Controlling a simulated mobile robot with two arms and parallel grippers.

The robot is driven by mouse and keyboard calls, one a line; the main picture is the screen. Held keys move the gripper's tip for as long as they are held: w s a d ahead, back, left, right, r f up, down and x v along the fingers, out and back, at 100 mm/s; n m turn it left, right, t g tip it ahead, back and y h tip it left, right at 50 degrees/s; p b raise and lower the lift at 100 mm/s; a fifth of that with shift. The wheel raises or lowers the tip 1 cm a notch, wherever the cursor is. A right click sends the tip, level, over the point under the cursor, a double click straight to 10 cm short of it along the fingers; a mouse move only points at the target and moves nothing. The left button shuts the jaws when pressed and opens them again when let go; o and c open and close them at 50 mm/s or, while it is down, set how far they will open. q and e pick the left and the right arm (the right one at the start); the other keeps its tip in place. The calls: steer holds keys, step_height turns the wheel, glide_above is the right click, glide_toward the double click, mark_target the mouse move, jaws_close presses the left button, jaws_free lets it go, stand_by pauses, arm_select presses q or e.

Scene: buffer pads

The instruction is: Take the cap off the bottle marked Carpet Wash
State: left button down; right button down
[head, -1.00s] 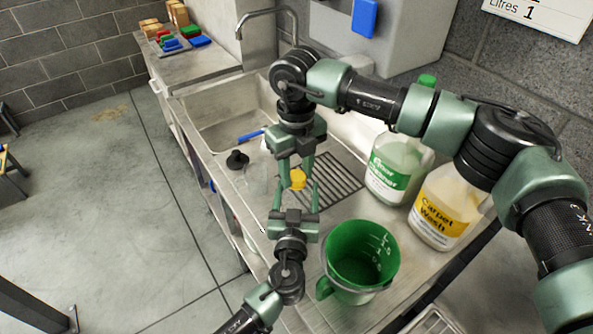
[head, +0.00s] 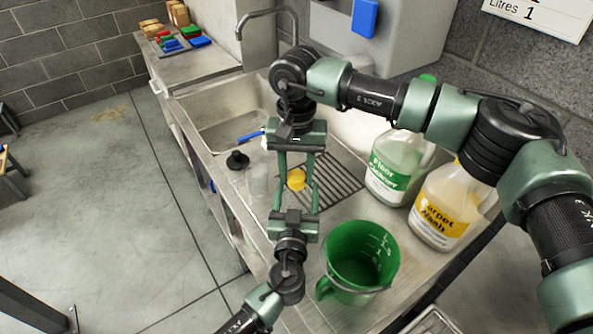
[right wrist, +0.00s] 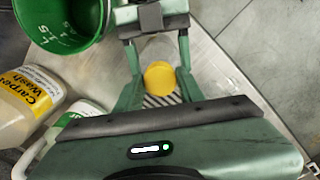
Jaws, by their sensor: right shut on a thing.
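The Carpet Wash bottle (head: 444,207), pale with a yellow label, stands upright at the right of the counter. My right arm hides its top in the head view. It also shows at the left of the right wrist view (right wrist: 20,108). A yellow cap (head: 296,180) is over the drain grooves, between my two grippers, away from that bottle. My right gripper (head: 296,176) is shut on this cap, which also shows in the right wrist view (right wrist: 159,77). My left gripper (head: 296,190) faces it, fingers apart; a faint, pale thing may be between them. Whether it grips is unclear.
A green jug (head: 350,285) stands at the counter's front. A Floor Cleaner bottle (head: 392,172) stands beside the Carpet Wash. A sink (head: 215,120) lies behind, with a blue-handled tool (head: 250,136). A black-topped clear thing (head: 238,160) is near the left edge.

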mark_target(297, 175)
steer(key=n, duration=0.3)
steer(key=shift+r, duration=0.15)
stand_by(0.5)
steer(key=shift+r, duration=1)
steer(key=shift+r, duration=2)
arm_select(q)
steer(key=shift+c, duration=0.9)
jaws_free()
